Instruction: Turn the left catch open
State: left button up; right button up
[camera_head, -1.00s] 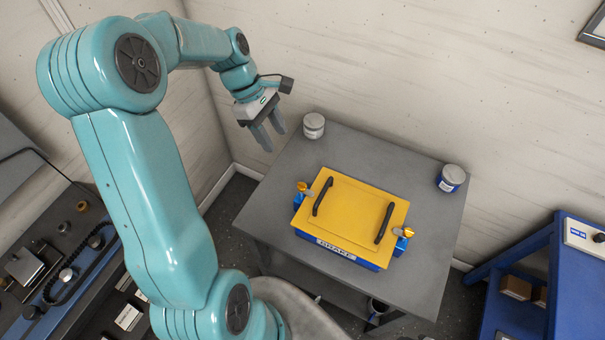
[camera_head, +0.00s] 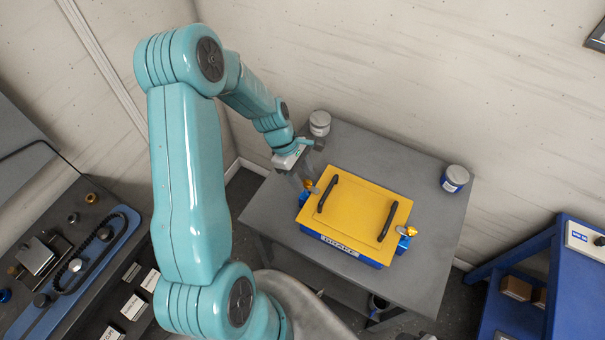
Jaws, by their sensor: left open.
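A blue box with a yellow lid (camera_head: 356,213) sits on the grey table (camera_head: 420,285). The lid carries two black handles, and the box front has a white label (camera_head: 339,245). The left catch (camera_head: 309,187), with an orange-yellow knob, is on the box's left side; the right catch (camera_head: 408,232) is on its right side. My left gripper (camera_head: 303,185) is open, its fingers pointing down at the left catch. Whether the fingers touch the catch or stand around it, I cannot tell; they partly cover it. My right gripper does not show.
A grey-lidded can (camera_head: 319,123) stands at the table's back left, close to my left wrist. A blue can (camera_head: 454,179) stands at the back right. A blue shelf (camera_head: 545,270) is at the right, and a dark bench with parts (camera_head: 75,250) at the left.

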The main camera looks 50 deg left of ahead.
pick_arm(q)
jog(key=shift+f, duration=0.15)
jog(key=shift+w, duration=0.1)
jog(key=shift+c, duration=0.7)
grip_shut()
